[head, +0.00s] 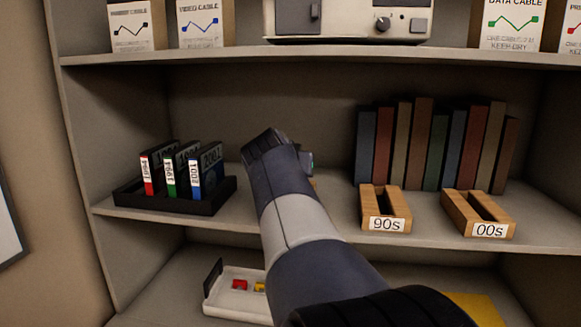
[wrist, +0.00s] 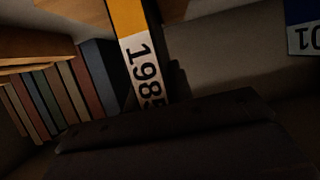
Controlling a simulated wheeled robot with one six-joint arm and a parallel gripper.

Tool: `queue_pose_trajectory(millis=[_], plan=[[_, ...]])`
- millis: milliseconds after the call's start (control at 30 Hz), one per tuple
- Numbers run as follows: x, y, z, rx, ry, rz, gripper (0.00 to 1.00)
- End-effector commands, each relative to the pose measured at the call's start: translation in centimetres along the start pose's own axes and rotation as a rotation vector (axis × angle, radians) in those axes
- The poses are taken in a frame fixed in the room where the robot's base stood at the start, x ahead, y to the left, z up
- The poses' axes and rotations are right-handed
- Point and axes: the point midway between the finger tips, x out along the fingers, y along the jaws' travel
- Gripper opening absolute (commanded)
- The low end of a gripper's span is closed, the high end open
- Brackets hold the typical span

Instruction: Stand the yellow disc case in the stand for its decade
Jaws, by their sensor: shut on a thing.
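The yellow disc case (wrist: 125,18) shows in the wrist view, tilted, with a white label reading 198 and a last digit that looks like 5, partly hidden. My gripper (wrist: 165,115) is shut on it; my arm hides the case in the head view. A wooden stand marked 90s (head: 386,210) and a wooden stand marked 00s (head: 478,214) are on the middle shelf, right of my arm, with empty-looking slots. A sliver of wood (head: 313,182) shows beside my arm; what it belongs to is mostly hidden.
A black tray (head: 180,204) at left holds red, green and blue cases (head: 210,170). A row of books (head: 435,145) stands behind the stands. A white tray (head: 235,298) with small coloured pieces is on the lower shelf. The upper shelf (head: 300,53) lies above my arm.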

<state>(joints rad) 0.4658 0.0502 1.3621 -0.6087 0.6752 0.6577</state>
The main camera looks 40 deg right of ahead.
Motion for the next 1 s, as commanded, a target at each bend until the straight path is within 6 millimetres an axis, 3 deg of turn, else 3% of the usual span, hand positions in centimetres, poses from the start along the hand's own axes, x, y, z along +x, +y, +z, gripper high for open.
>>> queue_pose_trajectory(millis=[100, 133, 400, 667, 1000], plan=[[0.0, 0.0, -0.1, 0.000, 0.001, 0.000, 0.00], [0.0, 0.0, -0.1, 0.000, 0.001, 0.000, 0.24], [0.0, 0.0, 0.0, 0.000, 0.001, 0.000, 0.46], [-0.1, 0.0, 0.1, 0.000, -0.001, 0.000, 0.47], [-2.9, -0.1, 1.4, 0.000, 0.002, -0.002, 0.47]])
